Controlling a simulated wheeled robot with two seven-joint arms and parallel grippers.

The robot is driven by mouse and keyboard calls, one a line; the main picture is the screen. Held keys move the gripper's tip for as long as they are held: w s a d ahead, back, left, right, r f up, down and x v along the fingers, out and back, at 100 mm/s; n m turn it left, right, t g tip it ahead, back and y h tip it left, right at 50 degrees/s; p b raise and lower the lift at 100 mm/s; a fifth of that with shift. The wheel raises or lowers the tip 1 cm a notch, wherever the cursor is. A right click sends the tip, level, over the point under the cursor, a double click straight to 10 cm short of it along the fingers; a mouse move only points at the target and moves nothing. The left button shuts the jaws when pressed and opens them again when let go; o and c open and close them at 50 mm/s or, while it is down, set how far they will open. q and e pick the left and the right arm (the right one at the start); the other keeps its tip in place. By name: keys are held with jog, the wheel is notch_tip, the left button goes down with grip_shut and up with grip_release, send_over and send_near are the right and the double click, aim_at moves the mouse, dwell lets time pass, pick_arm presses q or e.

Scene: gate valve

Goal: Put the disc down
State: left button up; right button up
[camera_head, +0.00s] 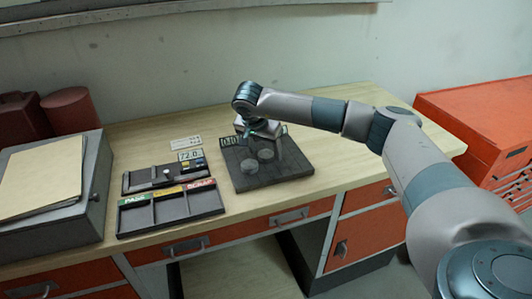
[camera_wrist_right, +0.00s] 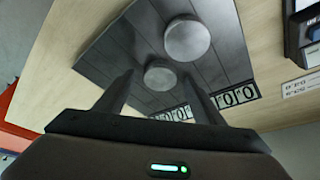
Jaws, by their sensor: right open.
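Two grey round discs rest on a dark slatted board (camera_head: 290,165) on the workbench. The nearer disc (camera_head: 249,166) looks larger in the right wrist view (camera_wrist_right: 187,38). The other disc (camera_head: 265,155) lies behind it and appears between my fingers in the right wrist view (camera_wrist_right: 160,74). My right gripper (camera_head: 264,138) is open over the back part of the board, with nothing held. I cannot tell how far its fingertips are above the board. My left gripper is not in view.
A three-compartment tray (camera_head: 171,211) with green, yellow and red labels stands left of the board. Behind it is a dark holder (camera_head: 166,179) with small pieces and a display (camera_head: 190,155). A grey box (camera_head: 97,197) with a folder is at far left. Bare wood lies right of the board.

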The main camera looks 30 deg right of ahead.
aim_at(267, 151)
jog(key=shift+f, duration=0.15)
dwell(0.3)
jog(key=shift+w, duration=0.1)
jog(key=c, duration=1.4)
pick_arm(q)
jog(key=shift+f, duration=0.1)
pick_arm(e)
jog(key=shift+r+b, duration=0.55)
jog(key=shift+r, duration=0.15)
notch_tip(267, 151, up, 2)
jog(key=shift+r+b, duration=0.1)
jog(key=shift+b, duration=0.55)
jog(key=shift+s+d+r+b, duration=0.6)
jog(key=shift+s+d+r, duration=0.35)
jog(key=shift+d, duration=0.15)
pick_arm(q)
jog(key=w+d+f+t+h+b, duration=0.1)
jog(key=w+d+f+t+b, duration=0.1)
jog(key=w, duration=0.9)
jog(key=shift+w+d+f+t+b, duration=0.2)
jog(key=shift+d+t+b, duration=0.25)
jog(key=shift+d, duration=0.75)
pick_arm(e)
jog(key=shift+s+d+r, duration=1.4)
jog(key=shift+s+d, duration=0.05)
jog(key=shift+d, duration=0.2)
jog(key=shift+s+d+r, duration=1.4)
jog(key=shift+s+d, duration=0.05)
jog(key=shift+d, duration=0.2)
